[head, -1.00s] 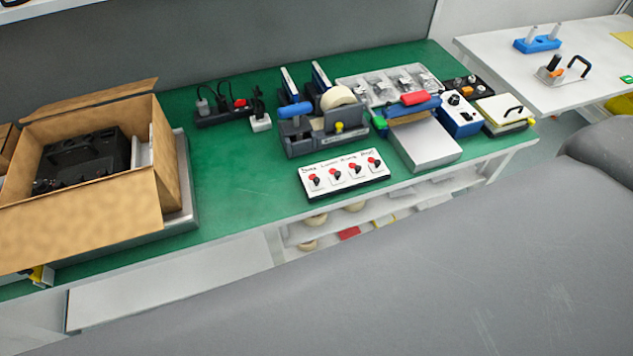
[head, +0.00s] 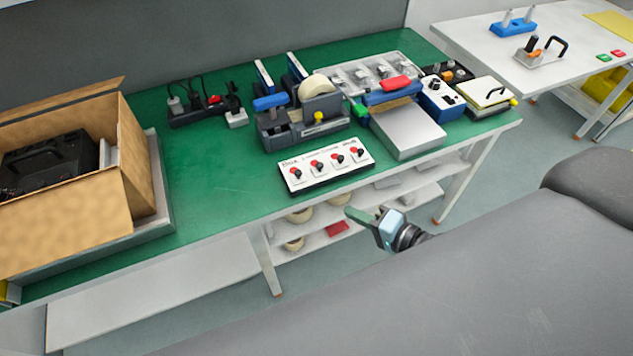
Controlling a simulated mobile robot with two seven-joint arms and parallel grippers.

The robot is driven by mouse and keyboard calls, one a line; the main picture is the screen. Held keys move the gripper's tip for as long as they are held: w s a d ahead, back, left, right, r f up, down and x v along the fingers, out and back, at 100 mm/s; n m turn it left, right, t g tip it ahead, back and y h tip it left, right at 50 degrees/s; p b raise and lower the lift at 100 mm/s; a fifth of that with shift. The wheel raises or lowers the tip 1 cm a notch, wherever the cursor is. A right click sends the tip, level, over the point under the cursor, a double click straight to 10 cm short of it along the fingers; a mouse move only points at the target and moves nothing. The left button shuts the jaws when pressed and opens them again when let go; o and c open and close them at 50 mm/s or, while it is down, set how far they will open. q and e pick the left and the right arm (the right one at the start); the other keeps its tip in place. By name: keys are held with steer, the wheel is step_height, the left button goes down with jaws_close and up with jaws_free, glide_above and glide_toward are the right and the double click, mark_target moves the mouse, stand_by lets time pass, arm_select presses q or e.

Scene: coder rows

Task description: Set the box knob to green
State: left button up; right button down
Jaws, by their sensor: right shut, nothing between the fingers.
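A blue box with a white face and dark knobs (head: 440,97) stands at the right end of the green bench. Its knob markings are too small to read, so I cannot tell which setting the knob points at. My right gripper (head: 350,213) is shut and empty. It shows in front of the bench's front edge, below the white switch panel and well apart from the blue box. My left gripper is not in view.
A white panel with several red-topped switches (head: 325,167) lies near the front edge. A tape dispenser (head: 305,123) and a grey-white device (head: 407,130) stand left of the blue box. An open carton (head: 75,235) fills the left.

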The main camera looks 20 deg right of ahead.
mark_target(300, 174)
steer(key=shift+w+d+r+m+y, duration=0.15)
steer(key=shift+w+d+r+m, duration=0.15)
steer(key=shift+w+r+m, duration=0.2)
steer(key=shift+w+d+r+m+y, duration=0.15)
steer(key=shift+w+d+r+m, duration=0.2)
steer(key=shift+r+m, duration=0.15)
steer(key=shift+w, duration=0.1)
steer(key=x, duration=1.3)
steer(key=shift+r, duration=0.15)
steer(key=shift+w+a, duration=0.2)
steer(key=shift+w, duration=0.25)
